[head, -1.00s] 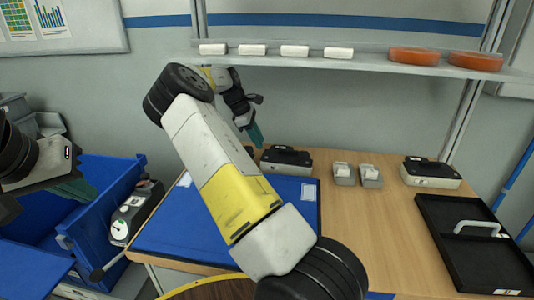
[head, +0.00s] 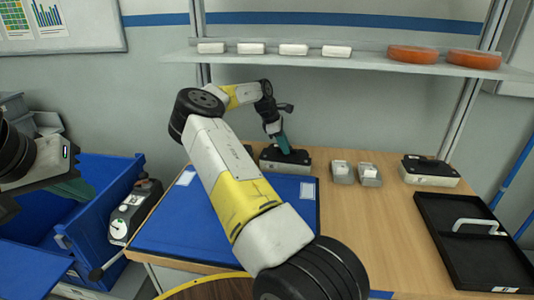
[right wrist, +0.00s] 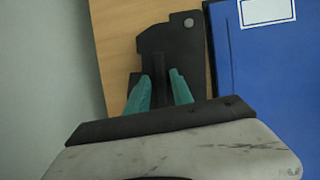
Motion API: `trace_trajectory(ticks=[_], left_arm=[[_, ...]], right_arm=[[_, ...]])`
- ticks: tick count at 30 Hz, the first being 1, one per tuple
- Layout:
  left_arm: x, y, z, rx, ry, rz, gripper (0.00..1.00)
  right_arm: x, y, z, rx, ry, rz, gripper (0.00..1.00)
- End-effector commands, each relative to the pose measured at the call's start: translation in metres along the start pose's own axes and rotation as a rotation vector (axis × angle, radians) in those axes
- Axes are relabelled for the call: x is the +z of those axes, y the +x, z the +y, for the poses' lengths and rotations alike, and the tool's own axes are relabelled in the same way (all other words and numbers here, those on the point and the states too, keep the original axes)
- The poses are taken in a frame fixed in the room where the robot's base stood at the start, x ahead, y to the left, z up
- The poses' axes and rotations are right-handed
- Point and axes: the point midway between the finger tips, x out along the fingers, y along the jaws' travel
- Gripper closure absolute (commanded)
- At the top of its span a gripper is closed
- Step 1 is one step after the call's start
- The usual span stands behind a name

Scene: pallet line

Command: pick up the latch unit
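A black-topped unit with a pale base (head: 297,163), likely the latch unit, sits at the back of the wooden table, just beyond the blue mat. My right gripper (head: 284,145) points down at its top. In the right wrist view, the right gripper's teal fingers (right wrist: 161,78) are apart, on either side of a narrow dark part of the black unit (right wrist: 168,47). Contact cannot be made out. My left gripper (head: 72,190) is at the far left over the blue bin, and its opening is unclear.
A similar black-and-pale unit (head: 430,172) stands at the right. A black tray (head: 475,255) with a grey handle lies at the right. A shelf (head: 370,60) runs above the back.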

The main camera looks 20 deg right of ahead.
Motion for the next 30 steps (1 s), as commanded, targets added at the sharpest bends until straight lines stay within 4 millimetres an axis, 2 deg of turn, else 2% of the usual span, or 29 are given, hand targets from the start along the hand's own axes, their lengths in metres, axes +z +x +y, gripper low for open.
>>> trace_trajectory(ticks=[6, 11, 30], left_arm=[[0.0000, 0.0000, 0.0000, 0.000, 0.000, 0.000, 1.00], [0.0000, 0.0000, 0.0000, 0.000, 0.000, 0.000, 1.00], [0.0000, 0.0000, 0.0000, 0.000, 0.000, 0.000, 1.00]], right_arm=[[0.0002, 0.0012, 0.0002, 0.001, 0.000, 0.000, 0.72], [0.0002, 0.0011, 0.0001, 0.000, 0.000, 0.000, 1.00], [0.0002, 0.0011, 0.0001, 0.001, 0.000, 0.000, 1.00]])
